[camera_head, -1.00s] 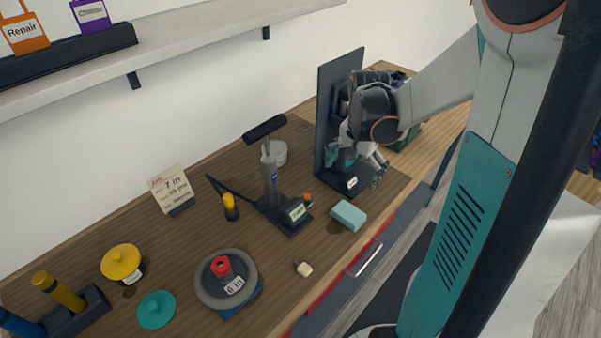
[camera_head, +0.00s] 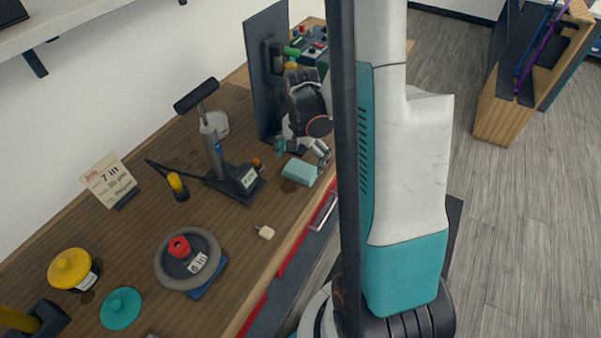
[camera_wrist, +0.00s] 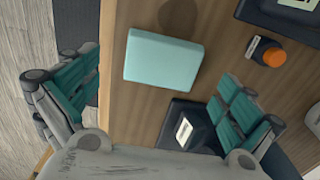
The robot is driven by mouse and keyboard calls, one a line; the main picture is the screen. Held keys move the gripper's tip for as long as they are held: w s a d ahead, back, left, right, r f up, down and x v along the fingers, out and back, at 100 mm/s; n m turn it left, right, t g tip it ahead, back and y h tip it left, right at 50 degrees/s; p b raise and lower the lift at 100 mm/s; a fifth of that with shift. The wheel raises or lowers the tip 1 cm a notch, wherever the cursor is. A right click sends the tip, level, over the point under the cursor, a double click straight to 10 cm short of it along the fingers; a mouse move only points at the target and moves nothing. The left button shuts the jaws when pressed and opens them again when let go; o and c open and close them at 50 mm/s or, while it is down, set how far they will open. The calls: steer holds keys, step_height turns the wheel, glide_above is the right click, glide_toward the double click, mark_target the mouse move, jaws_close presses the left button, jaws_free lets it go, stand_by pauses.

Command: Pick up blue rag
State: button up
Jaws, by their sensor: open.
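The blue rag (camera_head: 300,172) is a pale blue, folded block-like pad lying near the front edge of the wooden workbench. It also shows in the wrist view (camera_wrist: 163,61), whole and unheld, above centre. My gripper (camera_head: 301,149) is open and empty, just behind and above the rag in the head view. In the wrist view my gripper (camera_wrist: 160,82) has its teal fingers spread wide, one on each side of the rag, not touching it. The height between fingers and rag is hard to tell.
A dark upright panel (camera_head: 266,75) stands close behind my gripper. A floor pump (camera_head: 215,150) with a black base is left of the rag. An orange-capped bottle (camera_wrist: 268,53) shows right of it. A grey wheel (camera_head: 188,258) lies farther left. Bare bench (camera_head: 232,215) lies between.

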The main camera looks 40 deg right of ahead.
mark_target(301, 168)
steer(key=f, duration=0.1)
steer(key=f+b, duration=0.1)
steer(key=f, duration=0.2)
steer(key=shift+w+d+f, duration=0.1)
steer(key=shift+w+f, duration=0.05)
steer(key=shift+w, duration=0.1)
steer(key=c, duration=0.9)
steer(key=shift+c, duration=0.4)
step_height(301, 168, up, 20)
steer(key=p, duration=0.5)
steer(key=shift+o, duration=0.9)
steer(key=shift+c, duration=0.3)
